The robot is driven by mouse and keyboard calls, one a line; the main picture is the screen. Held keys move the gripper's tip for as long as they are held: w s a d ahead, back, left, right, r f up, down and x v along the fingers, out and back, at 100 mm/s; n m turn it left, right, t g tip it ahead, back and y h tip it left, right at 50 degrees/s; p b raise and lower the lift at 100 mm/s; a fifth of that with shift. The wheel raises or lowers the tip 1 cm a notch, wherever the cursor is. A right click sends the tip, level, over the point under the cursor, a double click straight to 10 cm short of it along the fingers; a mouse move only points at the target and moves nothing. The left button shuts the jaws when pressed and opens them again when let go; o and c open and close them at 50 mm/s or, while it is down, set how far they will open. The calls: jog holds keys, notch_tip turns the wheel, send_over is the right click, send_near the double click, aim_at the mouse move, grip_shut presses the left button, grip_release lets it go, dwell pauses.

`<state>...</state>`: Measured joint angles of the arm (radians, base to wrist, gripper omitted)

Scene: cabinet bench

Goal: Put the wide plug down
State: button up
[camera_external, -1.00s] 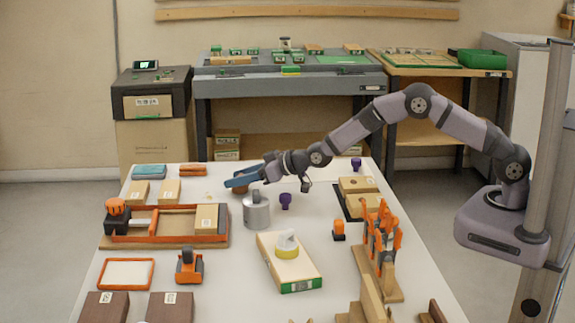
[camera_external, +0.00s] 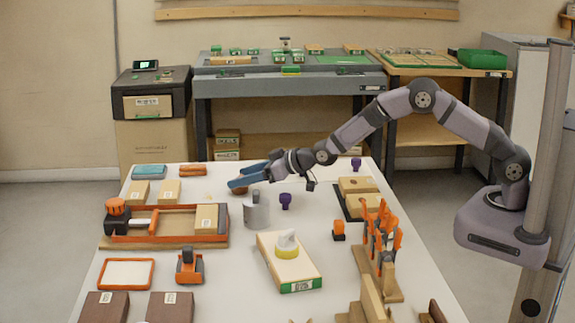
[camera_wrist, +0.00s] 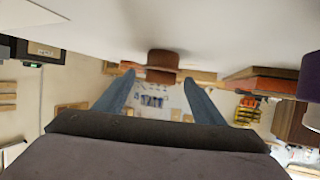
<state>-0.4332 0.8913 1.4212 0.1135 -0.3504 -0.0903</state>
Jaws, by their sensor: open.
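A brown round plug (camera_wrist: 162,60), which looks like the wide plug, sits on the white tabletop in the wrist view, straight ahead between the blue fingertips. It appears to be clear of the fingers. In the external view it shows as a small brown patch (camera_external: 240,190), partly hidden by my fingers. My gripper (camera_external: 234,184) is open, its blue fingers reaching left just above the table. Both fingers also show in the wrist view (camera_wrist: 160,78), apart with nothing held between them.
A grey metal cylinder (camera_external: 257,212) stands close in front of my gripper. A purple knob (camera_external: 285,201) stands to its right. An orange-edged wooden tray (camera_external: 165,224) lies to the left, and a wooden block with a yellow-and-white piece (camera_external: 290,262) lies nearer the camera.

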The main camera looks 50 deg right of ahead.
jog(key=b+v, duration=0.1)
jog(key=v, duration=0.9)
jog(key=shift+s+d, duration=0.1)
jog(key=shift+s, duration=0.05)
